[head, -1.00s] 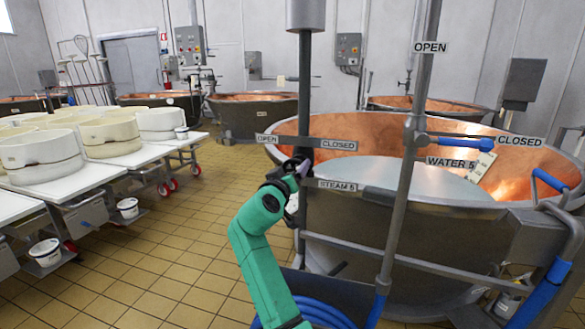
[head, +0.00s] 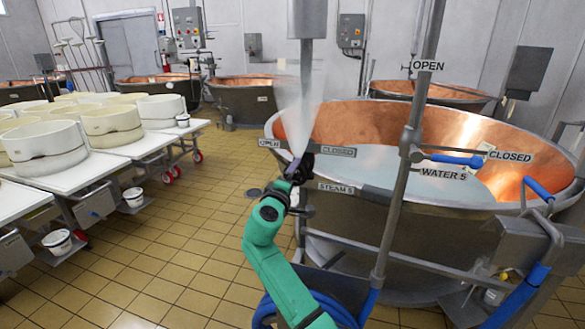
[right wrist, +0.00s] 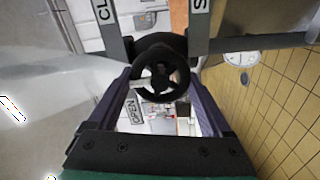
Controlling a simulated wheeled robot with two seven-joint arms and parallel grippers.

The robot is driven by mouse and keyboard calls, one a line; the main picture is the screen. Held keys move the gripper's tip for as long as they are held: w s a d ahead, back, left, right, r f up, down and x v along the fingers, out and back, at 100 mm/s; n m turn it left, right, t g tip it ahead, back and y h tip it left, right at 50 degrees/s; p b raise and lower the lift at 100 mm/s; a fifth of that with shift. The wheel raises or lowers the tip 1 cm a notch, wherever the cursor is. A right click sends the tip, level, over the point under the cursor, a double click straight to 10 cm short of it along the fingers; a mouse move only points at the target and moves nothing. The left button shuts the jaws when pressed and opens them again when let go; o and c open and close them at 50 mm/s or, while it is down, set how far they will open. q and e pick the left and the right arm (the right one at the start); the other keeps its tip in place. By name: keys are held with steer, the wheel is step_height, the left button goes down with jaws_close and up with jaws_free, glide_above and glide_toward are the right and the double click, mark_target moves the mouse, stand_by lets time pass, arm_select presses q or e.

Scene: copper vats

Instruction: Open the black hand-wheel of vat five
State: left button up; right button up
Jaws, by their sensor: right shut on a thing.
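Vat five is the large copper-lined vat (head: 345,115) on the right, with a grey outer wall and pale liquid inside. The black hand-wheel (right wrist: 138,82) shows in the right wrist view, between my two fingers. My right gripper (head: 299,167) is shut on it, beside the STEAM 5 label (head: 336,188); the gripper also shows in the right wrist view (right wrist: 162,82). In the head view the wheel is mostly hidden by the gripper. A white plume of steam (head: 297,115) surrounds the vertical pipe above the wheel. My left gripper is out of view.
A blue-handled lever (head: 455,159) by the WATER 5 label (head: 443,174) is on the upright pipe at right. White tables (head: 150,146) with cheese moulds stand at left. The tiled floor (head: 190,220) between is clear.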

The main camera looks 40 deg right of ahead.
steer(key=n+p, duration=0.1)
steer(key=n, duration=0.1)
steer(key=n+p, duration=0.2)
steer(key=shift+d+r+n+p, duration=0.1)
steer(key=shift+r+n+p, duration=0.1)
steer(key=shift+n+p, duration=0.1)
stand_by(0.5)
steer(key=o, duration=1.2)
steer(key=shift+c, duration=0.2)
steer(key=shift+d+f, duration=0.15)
steer(key=shift+f, duration=0.05)
